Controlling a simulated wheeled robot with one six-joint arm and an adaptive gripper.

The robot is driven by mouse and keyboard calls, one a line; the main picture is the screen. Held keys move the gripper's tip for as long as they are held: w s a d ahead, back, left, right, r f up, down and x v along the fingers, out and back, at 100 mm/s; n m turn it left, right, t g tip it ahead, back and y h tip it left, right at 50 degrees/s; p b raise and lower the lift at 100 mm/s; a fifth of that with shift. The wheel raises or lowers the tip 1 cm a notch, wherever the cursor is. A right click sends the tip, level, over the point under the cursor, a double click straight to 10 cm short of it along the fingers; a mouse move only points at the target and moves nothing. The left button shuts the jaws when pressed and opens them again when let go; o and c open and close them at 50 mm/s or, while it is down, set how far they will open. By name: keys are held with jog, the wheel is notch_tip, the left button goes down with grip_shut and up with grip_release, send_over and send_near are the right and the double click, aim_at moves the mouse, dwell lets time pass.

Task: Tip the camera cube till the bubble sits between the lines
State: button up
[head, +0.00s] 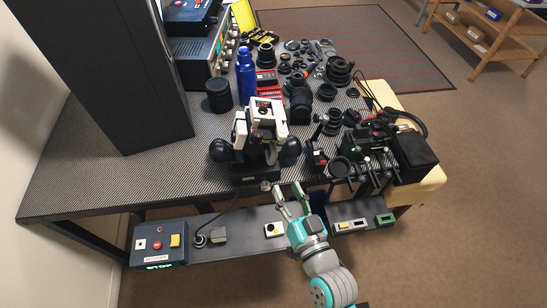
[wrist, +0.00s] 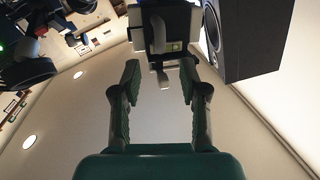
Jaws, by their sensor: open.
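The camera cube, a white and black unit (head: 266,116), stands on a dark stand with black knobs near the front edge of the table. In the wrist view its dark underside or face (wrist: 172,22) is at the top middle, with grey levers hanging from it. A small yellow-green bubble level (wrist: 177,46) shows on it; the bubble's place between the lines is too small to read. My gripper (head: 290,189) is open, just in front of the table edge and below the cube. In the wrist view my gripper's green fingers (wrist: 159,78) stand apart, with a grey lever tip between them and no visible contact.
A blue bottle (head: 246,76) and black lenses (head: 297,100) stand behind the cube. A tall dark cabinet (head: 120,70) rises at left. Black clamps and a box (head: 412,156) crowd the right. A lower shelf holds a control box (head: 159,243).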

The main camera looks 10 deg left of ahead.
aim_at(272, 158)
jog(key=x, duration=1)
jog(key=shift+w+a, duration=0.15)
jog(key=shift+w, duration=0.2)
